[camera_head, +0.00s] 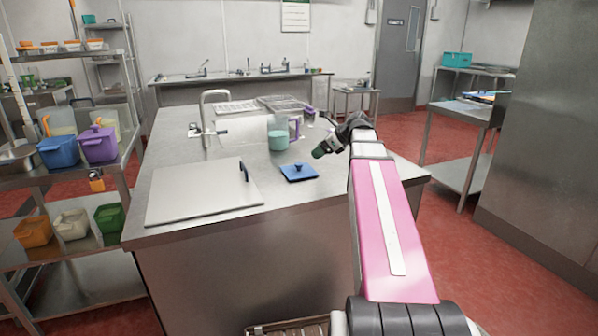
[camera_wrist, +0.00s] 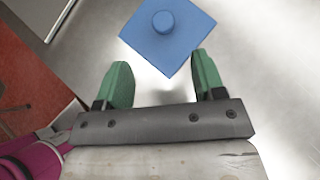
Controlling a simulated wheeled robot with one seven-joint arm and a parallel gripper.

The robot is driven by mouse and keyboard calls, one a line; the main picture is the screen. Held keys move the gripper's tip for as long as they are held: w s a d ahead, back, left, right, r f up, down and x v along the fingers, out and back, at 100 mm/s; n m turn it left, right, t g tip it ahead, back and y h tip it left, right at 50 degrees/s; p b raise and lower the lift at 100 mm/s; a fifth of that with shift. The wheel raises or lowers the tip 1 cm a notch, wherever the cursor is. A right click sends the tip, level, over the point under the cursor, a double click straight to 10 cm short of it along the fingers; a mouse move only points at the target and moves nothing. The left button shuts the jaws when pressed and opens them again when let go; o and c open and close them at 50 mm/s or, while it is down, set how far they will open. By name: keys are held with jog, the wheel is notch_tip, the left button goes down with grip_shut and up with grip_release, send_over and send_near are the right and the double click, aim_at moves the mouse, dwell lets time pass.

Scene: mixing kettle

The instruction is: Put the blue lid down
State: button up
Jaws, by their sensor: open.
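The blue lid (camera_head: 299,172) lies flat on the steel counter (camera_head: 225,229) with its knob upward. It also shows at the top of the wrist view (camera_wrist: 168,38), just beyond the fingertips and apart from them. My gripper (camera_head: 322,151) has green fingers and hangs at the right of the lid in the head view. In the wrist view my gripper (camera_wrist: 162,72) is open, with nothing between its fingers.
A clear jug with teal contents (camera_head: 279,140) stands behind the lid. A large metal cover with a dark handle (camera_head: 203,192) lies to the left. A faucet (camera_head: 207,118) rises behind that cover. A shelf with coloured tubs (camera_head: 98,147) stands at the far left.

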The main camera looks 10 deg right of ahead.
aim_at(299, 164)
jog(key=shift+t, duration=0.3)
jog(key=x, duration=1)
jog(key=shift+a+f, duration=0.1)
jog(key=shift+f, duration=0.25)
jog(key=c, duration=1)
jog(key=shift+r, duration=0.1)
jog(key=shift+c, duration=0.2)
